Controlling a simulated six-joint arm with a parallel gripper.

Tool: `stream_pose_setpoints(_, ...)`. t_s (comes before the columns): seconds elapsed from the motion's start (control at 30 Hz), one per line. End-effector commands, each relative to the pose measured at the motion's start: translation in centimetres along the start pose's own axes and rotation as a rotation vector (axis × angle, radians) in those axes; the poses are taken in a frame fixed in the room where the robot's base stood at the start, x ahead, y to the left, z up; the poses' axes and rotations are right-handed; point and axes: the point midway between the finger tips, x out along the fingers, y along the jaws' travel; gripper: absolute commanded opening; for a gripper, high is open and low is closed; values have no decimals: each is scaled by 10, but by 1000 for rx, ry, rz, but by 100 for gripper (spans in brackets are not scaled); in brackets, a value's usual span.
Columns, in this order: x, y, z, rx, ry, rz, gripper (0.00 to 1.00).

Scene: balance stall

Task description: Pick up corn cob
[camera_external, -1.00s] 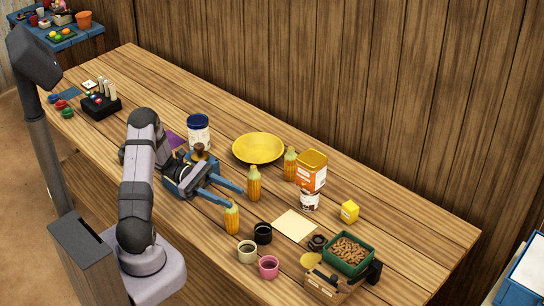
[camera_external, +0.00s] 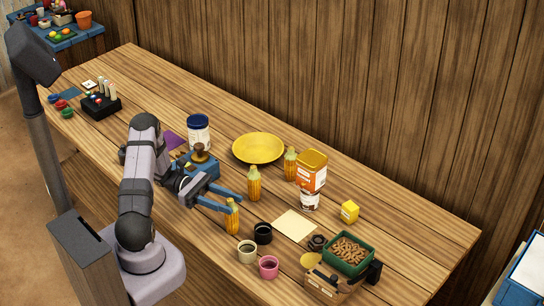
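My gripper (camera_external: 235,204) is open, with two long blue fingers pointing right. The fingertips are at the upper part of the front cob. The nearer finger's tip overlaps the cob in the picture, and the farther finger passes just behind its top. Whether either finger touches it, I cannot tell. The middle cob stands just beyond the farther fingertip.
A black cup (camera_external: 263,233), a cream cup (camera_external: 247,251) and a pink cup (camera_external: 268,267) stand close to the right of the front cob. A yellow plate (camera_external: 258,148), blue-lidded jar (camera_external: 198,130) and blue box with a knob (camera_external: 200,164) lie behind. A pale sheet (camera_external: 295,225) lies right.

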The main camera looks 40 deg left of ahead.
Motion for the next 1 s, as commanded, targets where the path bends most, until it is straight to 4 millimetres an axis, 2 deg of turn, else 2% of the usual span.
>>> stream_pose_setpoints(0.33, 41, 0, 1, -1, 0, -3, 38)
stream_pose_setpoints(0.67, 47, 0, -1, 0, 0, -1, 38)
stream_pose_setpoints(0.73, 47, 1, -1, 0, 0, -1, 26)
stream_pose_setpoints(0.83, 47, 1, -1, 1, 0, -1, 3)
stream_pose_setpoints(0.87, 47, 1, -1, 1, 0, -1, 0)
stream_pose_setpoints(1.0, 47, 1, -1, 1, 0, -1, 0)
